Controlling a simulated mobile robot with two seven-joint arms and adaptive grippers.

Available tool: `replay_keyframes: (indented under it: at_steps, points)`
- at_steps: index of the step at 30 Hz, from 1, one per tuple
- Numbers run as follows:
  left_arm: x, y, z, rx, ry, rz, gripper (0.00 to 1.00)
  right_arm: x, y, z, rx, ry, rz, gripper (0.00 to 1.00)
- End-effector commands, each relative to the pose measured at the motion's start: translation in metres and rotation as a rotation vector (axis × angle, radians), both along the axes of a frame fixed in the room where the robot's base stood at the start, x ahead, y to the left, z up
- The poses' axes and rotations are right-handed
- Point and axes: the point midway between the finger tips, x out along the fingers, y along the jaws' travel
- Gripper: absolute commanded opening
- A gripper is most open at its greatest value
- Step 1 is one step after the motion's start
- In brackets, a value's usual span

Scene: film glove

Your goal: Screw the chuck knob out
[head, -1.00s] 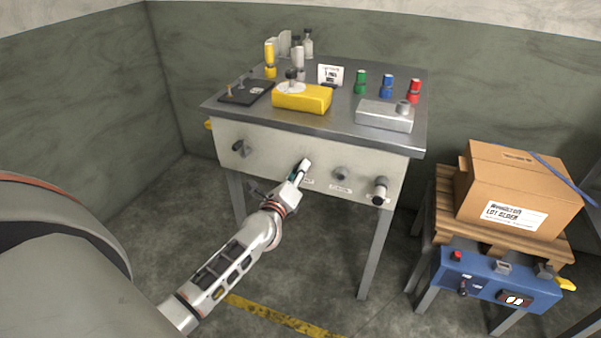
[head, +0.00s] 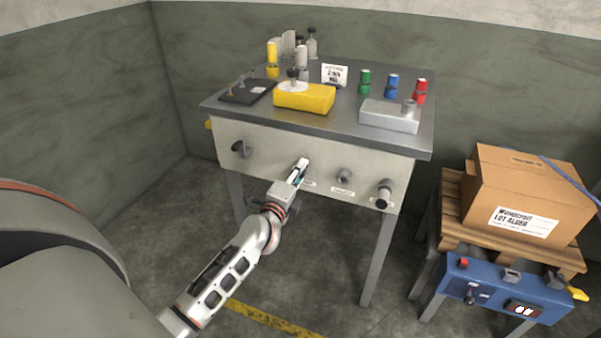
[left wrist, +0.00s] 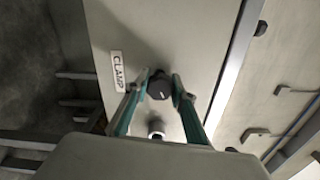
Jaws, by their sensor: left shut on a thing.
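A row of knobs sits on the pale front panel (head: 265,150) of the metal bench. My left gripper (head: 299,172) reaches the panel's middle and covers the knob there in the head view. In the left wrist view its two green-sided fingers (left wrist: 160,82) are shut on a dark round knob (left wrist: 159,88) with a light mark on its face. A label reading CLAMP (left wrist: 117,71) is beside this knob; I see no label reading chuck. A pale part with a dark end (left wrist: 156,127) also shows between the fingers. My right gripper is not in view.
A dark knob (head: 240,148) is at the panel's left; a grey knob (head: 344,176) and a dark-ended knob (head: 384,194) are to the right. A yellow block (head: 305,98) and small bottles stand on the bench. A carton (head: 525,190) on a pallet is at the right.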

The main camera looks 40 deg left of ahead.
Motion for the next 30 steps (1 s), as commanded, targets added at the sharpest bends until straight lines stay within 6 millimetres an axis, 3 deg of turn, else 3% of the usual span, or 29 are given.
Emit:
replay_keyframes:
  at_steps: [11, 12, 14, 25, 30]
  points:
    - [0.002, 0.001, 0.007, -0.002, -0.011, 0.0, 0.03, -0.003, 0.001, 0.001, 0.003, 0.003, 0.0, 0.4]
    - [0.002, 0.001, 0.007, -0.002, -0.011, 0.0, 0.27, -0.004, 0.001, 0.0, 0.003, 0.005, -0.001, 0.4]
    - [0.002, 0.001, 0.007, -0.002, -0.011, 0.0, 0.42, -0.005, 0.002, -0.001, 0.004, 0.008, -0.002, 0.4]
    - [-0.001, 0.0, 0.002, -0.004, -0.004, 0.001, 0.42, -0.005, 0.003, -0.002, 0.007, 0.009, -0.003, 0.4]
    - [-0.017, -0.004, 0.0, -0.004, -0.002, 0.0, 0.42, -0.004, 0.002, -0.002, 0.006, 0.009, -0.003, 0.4]
